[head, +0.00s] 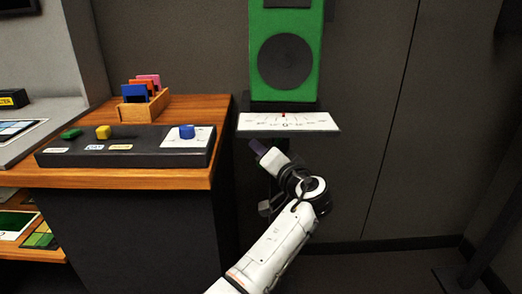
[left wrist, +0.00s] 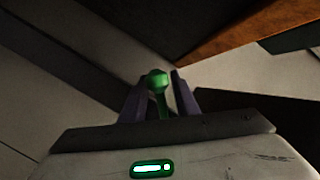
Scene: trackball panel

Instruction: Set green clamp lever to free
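The green clamp lever (left wrist: 158,88) shows in the left wrist view as a round green knob on a thin stem. It stands between the two dark purple fingers of my left gripper (left wrist: 159,98), with narrow gaps seen on both sides of the stem. In the head view my left gripper (head: 260,148) is just below the white scale plate (head: 310,123) under the green box (head: 261,85). The lever is hidden in the head view. A red pointer (head: 283,115) shows on the plate. My right gripper is not in view.
A wooden cabinet (head: 195,178) stands to the left. On it are a dark panel (head: 75,147) with green, yellow and blue controls and a wooden holder (head: 130,112) with coloured cards. The wall behind is plain, and the floor to the right is mostly open.

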